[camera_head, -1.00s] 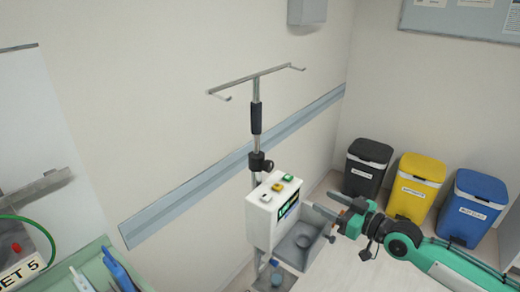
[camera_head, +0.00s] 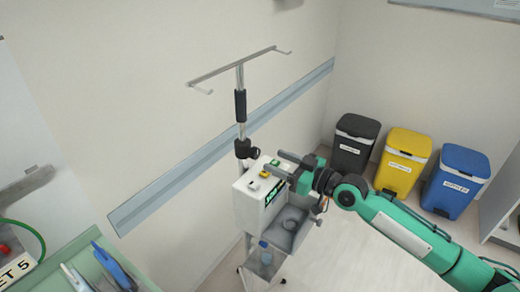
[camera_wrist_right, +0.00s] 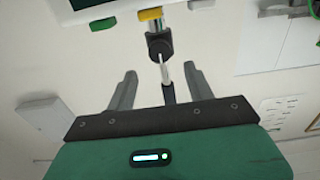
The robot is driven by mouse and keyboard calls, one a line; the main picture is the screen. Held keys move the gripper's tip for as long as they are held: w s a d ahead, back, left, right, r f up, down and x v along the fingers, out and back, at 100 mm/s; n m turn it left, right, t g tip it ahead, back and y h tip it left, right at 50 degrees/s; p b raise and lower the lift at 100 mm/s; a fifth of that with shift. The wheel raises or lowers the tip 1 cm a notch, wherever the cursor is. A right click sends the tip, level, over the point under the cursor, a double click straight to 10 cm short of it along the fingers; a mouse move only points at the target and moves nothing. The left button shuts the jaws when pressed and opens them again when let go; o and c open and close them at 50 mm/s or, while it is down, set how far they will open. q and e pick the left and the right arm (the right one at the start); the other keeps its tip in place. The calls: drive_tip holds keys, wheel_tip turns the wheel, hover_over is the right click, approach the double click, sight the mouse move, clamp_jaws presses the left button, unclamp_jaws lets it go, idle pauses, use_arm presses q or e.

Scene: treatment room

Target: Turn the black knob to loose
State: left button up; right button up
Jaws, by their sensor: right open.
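The black knob (camera_head: 253,153) sits on the right side of a black clamp (camera_head: 242,148) on the upright metal pole, just above and behind the white device box. In the right wrist view a black part of the clamp and knob (camera_wrist_right: 159,46) shows ahead, between the lines of my two fingers. My right gripper (camera_head: 279,165) is open and empty, over the device box to the right of the knob and apart from it. It also shows in the right wrist view (camera_wrist_right: 162,84). My left gripper is not in view.
The white device box (camera_head: 248,211) has green, yellow and white buttons on top, close under my right gripper. A grey basket (camera_head: 289,232) hangs beside it. A wall rail (camera_head: 180,194) runs behind the pole. Black, yellow and blue bins stand at right. A green tray (camera_head: 88,242) is lower left.

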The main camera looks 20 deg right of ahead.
sight(258, 154)
drive_tip(key=p+x, duration=0.1)
drive_tip(key=x, duration=0.4)
drive_tip(key=shift+r+p, duration=0.1)
drive_tip(key=shift+p, duration=0.3)
drive_tip(key=shift+x, duration=0.75)
drive_tip(key=c, duration=0.9)
